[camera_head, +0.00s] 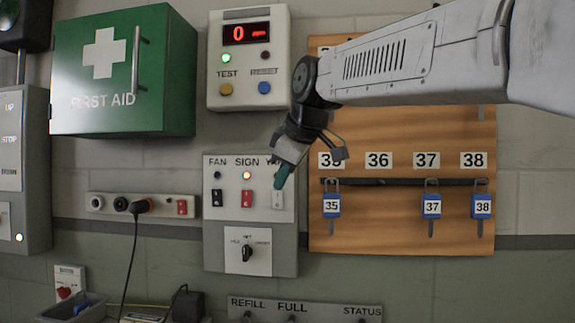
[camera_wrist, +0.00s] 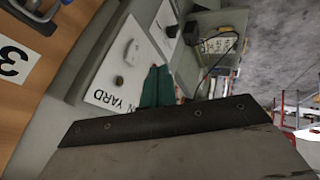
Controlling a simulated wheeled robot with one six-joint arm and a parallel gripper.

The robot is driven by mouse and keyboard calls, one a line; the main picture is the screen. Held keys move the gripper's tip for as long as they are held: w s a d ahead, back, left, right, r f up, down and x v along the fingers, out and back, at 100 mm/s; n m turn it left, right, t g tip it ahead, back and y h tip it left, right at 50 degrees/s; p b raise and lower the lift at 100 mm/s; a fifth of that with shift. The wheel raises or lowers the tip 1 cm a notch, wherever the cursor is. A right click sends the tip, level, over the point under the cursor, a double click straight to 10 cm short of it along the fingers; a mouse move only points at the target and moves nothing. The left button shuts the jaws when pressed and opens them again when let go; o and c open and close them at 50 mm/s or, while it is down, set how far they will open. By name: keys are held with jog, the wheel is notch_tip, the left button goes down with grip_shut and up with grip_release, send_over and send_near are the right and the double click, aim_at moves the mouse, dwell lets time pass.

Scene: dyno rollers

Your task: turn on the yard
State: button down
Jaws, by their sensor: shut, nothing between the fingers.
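The grey switch panel (camera_head: 262,215) has columns marked FAN, SIGN and YARD. The YARD switch (camera_head: 278,198) is a white rocker; it also shows in the wrist view (camera_wrist: 132,52), with a dark lamp (camera_wrist: 119,81) between it and the label. The FAN lamp (camera_head: 217,175) and switch (camera_head: 217,198) are dark. My gripper (camera_head: 281,181) is shut and empty, its teal tips just above the YARD switch in the head view, covering the YARD lamp there. I cannot tell whether they touch the panel.
A rotary knob (camera_head: 246,252) sits lower on the same panel. A tester box (camera_head: 248,58) hangs above, and a green first-aid cabinet (camera_head: 125,70) is at upper left. A wooden key board (camera_head: 400,215) with blue-tagged padlocks stands close on the right.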

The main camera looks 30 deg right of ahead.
aim_at(276, 191)
jog(key=w+d+f, duration=0.2)
jog(key=w+f, duration=0.1)
jog(key=w, duration=0.3)
jog(key=shift+w+r, duration=0.1)
